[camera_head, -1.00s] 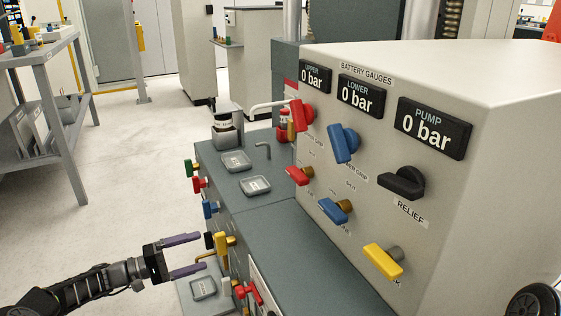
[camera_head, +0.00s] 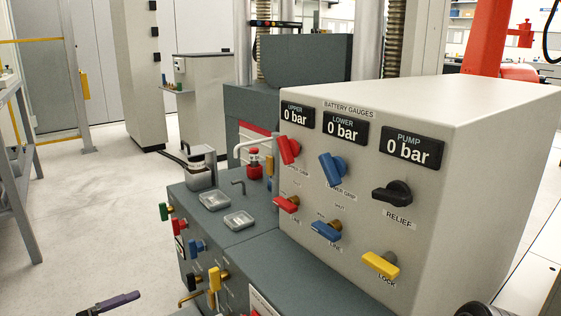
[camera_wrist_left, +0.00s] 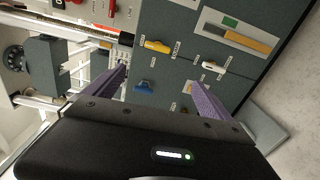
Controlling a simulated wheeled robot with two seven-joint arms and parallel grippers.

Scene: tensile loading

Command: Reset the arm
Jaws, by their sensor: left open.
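My left gripper shows only in part at the bottom left of the head view, where a purple finger (camera_head: 115,302) and a piece of the dark mount are visible. It stands left of the hydraulic bench front, apart from the handles there. In the left wrist view the left gripper (camera_wrist_left: 162,88) is open, its two purple fingers wide apart with nothing between them. Beyond the fingers are a yellow handle (camera_wrist_left: 155,46), a blue handle (camera_wrist_left: 144,86) and a white handle (camera_wrist_left: 210,66) on a dark grey panel. My right gripper is not in view.
The gauge box (camera_head: 470,130) reads 0 bar on all three displays and carries several coloured levers. Green (camera_head: 164,211), red (camera_head: 178,227) and blue (camera_head: 196,246) handles jut from the bench front. A grey shelf (camera_head: 20,170) stands at far left. Open floor (camera_head: 90,220) lies between.

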